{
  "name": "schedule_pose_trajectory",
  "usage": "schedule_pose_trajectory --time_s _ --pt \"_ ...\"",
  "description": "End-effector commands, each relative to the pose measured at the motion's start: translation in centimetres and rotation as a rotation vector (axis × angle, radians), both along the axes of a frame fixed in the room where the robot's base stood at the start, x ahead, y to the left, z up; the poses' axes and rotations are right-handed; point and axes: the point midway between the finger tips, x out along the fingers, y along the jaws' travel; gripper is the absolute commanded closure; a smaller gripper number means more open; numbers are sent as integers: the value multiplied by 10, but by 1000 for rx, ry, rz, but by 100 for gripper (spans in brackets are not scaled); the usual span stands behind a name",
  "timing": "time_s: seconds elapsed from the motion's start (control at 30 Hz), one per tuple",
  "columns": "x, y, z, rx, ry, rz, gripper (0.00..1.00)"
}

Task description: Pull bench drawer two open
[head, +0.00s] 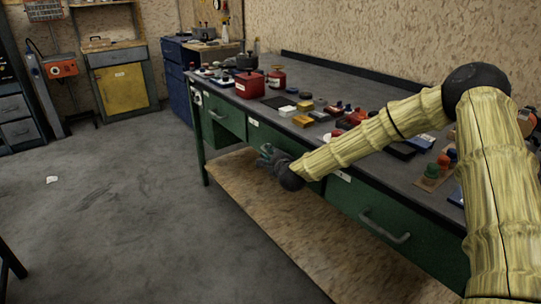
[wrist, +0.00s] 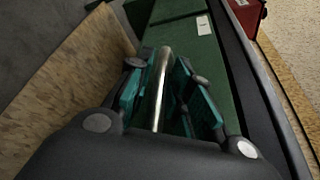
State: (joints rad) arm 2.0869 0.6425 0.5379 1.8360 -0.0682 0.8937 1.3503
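The workbench (head: 330,75) has a row of green drawers under its dark top. The left drawer (head: 232,120) and the right drawer (head: 400,225) show their handles and look shut. The middle drawer (head: 262,134) is partly hidden by my arm, and its handle is hidden in the head view. My gripper (head: 268,154) is in front of this middle drawer. In the wrist view, a metal bar handle (wrist: 161,75) runs between the teal fingers of my gripper (wrist: 160,66). The fingers stand apart on either side of it, with a gap visible on the right.
A wooden lower shelf (head: 265,205) lies below the drawers. A blue cabinet (head: 178,80) stands beyond the bench. The concrete floor (head: 120,200) at the left is mostly clear.

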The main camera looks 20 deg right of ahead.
Motion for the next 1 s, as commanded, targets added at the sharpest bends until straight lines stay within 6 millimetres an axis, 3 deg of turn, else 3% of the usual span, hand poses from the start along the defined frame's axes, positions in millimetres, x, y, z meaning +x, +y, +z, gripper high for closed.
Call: schedule_pose_trajectory --time_s 0.37,0.5,0.83,1.0 --pt "5 -1 -1 1 0 0 79" --pt "5 -1 -1 0 0 -1 100" --pt "4 1 -1 0 1 -1 100" --pt "-2 17 -2 0 2 2 100"
